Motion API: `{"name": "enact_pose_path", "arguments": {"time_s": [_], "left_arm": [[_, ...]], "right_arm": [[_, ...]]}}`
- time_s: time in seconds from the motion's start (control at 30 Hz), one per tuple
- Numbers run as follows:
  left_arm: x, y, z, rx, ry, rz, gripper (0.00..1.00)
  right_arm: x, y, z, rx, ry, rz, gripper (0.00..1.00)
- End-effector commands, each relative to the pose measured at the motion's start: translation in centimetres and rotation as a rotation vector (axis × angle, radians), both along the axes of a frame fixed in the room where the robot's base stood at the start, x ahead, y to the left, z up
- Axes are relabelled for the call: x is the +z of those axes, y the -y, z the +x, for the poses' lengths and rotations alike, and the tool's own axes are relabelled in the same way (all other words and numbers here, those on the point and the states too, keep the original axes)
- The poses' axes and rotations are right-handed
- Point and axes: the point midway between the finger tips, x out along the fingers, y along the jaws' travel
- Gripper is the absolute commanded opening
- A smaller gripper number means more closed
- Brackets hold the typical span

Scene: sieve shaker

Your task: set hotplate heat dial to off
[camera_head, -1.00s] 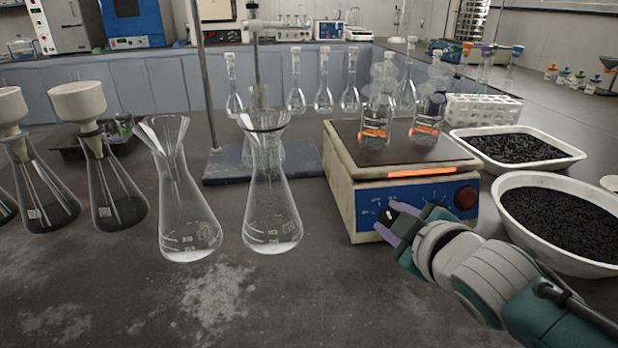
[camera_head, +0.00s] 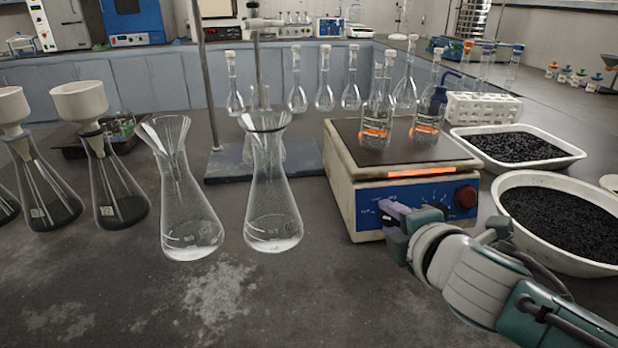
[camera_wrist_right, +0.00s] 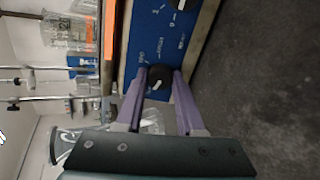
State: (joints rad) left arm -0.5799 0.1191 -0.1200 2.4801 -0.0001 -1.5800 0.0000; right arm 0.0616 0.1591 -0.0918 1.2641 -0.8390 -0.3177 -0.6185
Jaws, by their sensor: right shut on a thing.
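The hotplate (camera_head: 350,172) stands right of centre in the head view, with a blue front panel (camera_head: 372,207), a lit orange strip and a red knob at its right end. My right gripper (camera_head: 391,213) is at the left part of this panel and hides the dial there. In the right wrist view my right gripper (camera_wrist_right: 161,77) has its purple fingers on either side of a black dial (camera_wrist_right: 158,80) with a white pointer mark, shut on it. The lettering around it is too small to read surely. A second black dial (camera_wrist_right: 182,4) shows at the top edge. My left gripper is out of view.
White basins of black grains (camera_head: 540,250) are close on the right, beside my right arm.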

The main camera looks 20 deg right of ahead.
Motion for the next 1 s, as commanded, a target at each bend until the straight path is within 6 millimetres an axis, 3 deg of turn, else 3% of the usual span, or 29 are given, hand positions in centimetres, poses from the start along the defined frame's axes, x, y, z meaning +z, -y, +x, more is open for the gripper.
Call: {"name": "enact_pose_path", "arguments": {"time_s": [0.7, 0.73, 1.0], "left_arm": [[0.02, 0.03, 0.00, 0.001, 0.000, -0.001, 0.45], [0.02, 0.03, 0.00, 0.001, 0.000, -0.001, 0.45], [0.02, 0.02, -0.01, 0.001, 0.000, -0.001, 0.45]], "right_arm": [[-0.14, 0.05, -0.08, 0.029, -0.021, -0.074, 0.00], [-0.14, 0.05, -0.08, 0.029, -0.020, -0.073, 0.38], [-0.09, 0.02, -0.05, 0.028, -0.019, -0.072, 0.67]]}}
